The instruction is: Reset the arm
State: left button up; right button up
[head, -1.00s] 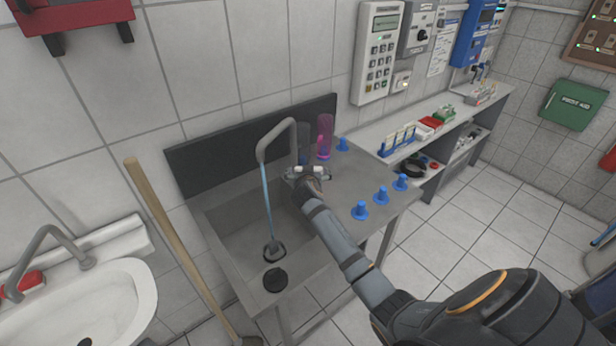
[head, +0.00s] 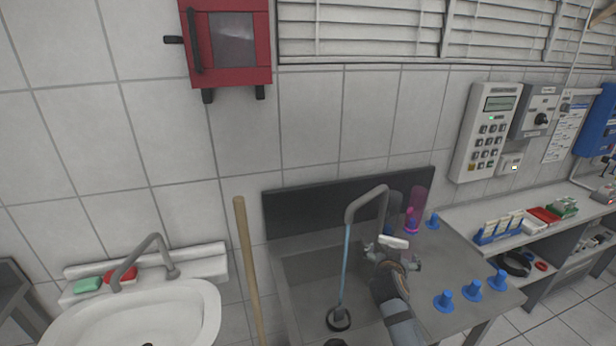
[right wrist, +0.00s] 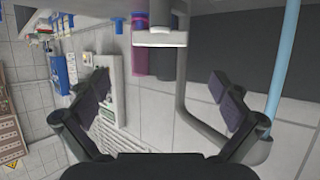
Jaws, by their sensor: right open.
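My right gripper (head: 393,254) is over the metal sink counter in the head view, close to the grey faucet (head: 368,205). In the right wrist view its two dark fingers (right wrist: 163,98) are spread wide with nothing between them. The faucet pipe and the light blue water stream (right wrist: 284,60) show beyond the fingers there. A pink glass cylinder (head: 416,207) and a dark cylinder (head: 394,204) stand behind the gripper on the counter. My left gripper does not show in any view.
Several blue pegs (head: 471,290) stand on the counter's right part. A wooden handle (head: 247,270) leans left of the metal sink (head: 310,268). A white washbasin (head: 190,310) is at the lower left. A shelf (head: 470,217) with a tube rack (head: 500,228) is at the right. A red cabinet (head: 230,45) hangs above.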

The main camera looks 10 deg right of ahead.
jog(key=s+a+f+n+g, duration=0.1)
jog(key=s+f, duration=0.1)
jog(key=s, duration=0.1)
jog(key=s+a+f+g+y, duration=0.1)
jog(key=s+f, duration=0.2)
jog(key=s+a+f+n+g+y, duration=0.1)
jog(key=s+f, duration=0.1)
jog(key=s, duration=0.2)
jog(key=shift+a+f+n, duration=0.3)
jog(key=shift+a, duration=0.05)
jog(key=s+a+f+n+g+y, duration=0.2)
jog(key=s+a, duration=0.2)
jog(key=s, duration=0.4)
jog(key=s+a+f+n+g+y, duration=0.2)
jog(key=s+a+n, duration=0.15)
jog(key=s, duration=0.55)
notch_tip(320, 180, down, 25)
jog(key=s+d+g, duration=0.2)
jog(key=s+d+f+g, duration=0.1)
jog(key=s+f, duration=1.7)
jog(key=s, duration=0.1)
jog(key=shift+s+d+m+y, duration=0.25)
jog(key=shift+m+y, duration=0.05)
jog(key=shift+m, duration=0.15)
